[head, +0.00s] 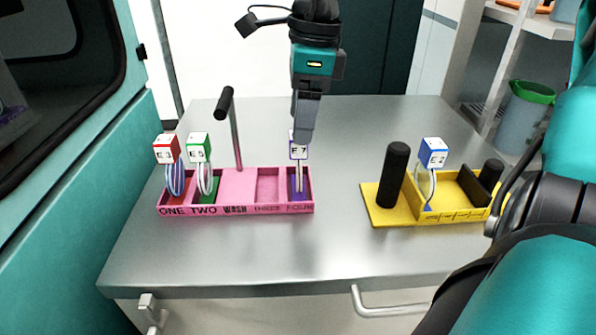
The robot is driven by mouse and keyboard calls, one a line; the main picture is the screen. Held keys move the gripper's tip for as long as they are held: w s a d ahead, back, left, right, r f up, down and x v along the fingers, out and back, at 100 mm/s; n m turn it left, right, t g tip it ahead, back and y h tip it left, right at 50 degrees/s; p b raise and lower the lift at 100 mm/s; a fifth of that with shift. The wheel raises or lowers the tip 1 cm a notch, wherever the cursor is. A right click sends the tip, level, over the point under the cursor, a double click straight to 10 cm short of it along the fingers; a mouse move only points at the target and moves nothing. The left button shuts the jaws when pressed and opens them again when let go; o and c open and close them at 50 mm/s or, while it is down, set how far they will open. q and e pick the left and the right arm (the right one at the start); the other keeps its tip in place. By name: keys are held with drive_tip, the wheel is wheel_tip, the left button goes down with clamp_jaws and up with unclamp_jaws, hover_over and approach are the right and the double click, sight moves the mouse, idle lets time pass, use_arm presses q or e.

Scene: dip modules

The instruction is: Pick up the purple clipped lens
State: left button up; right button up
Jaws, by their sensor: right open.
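The purple clipped lens (298,152) stands upright in the far right compartment of the pink tray (237,210). Its white block has a purple edge and dark characters, and thin stems run down into the purple compartment. My right gripper (304,135) points down from above, right at the top of this block. The fingers overlap the block's upper part in the picture. The jaws are open, and I cannot tell whether they touch the block. My left gripper is not in view.
A red-marked block (167,150) and a green-marked block (199,148) stand in the tray's left compartments. A yellow holder (375,205) with a blue-marked block (433,152) stands right. The metal table (260,262) is clear in front.

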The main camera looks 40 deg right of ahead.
sight(298, 165)
drive_tip(key=f, duration=0.5)
drive_tip(key=shift+w+a+f, duration=0.1)
drive_tip(key=shift+w+a, duration=0.1)
drive_tip(key=shift+c, duration=0.2)
clamp_jaws()
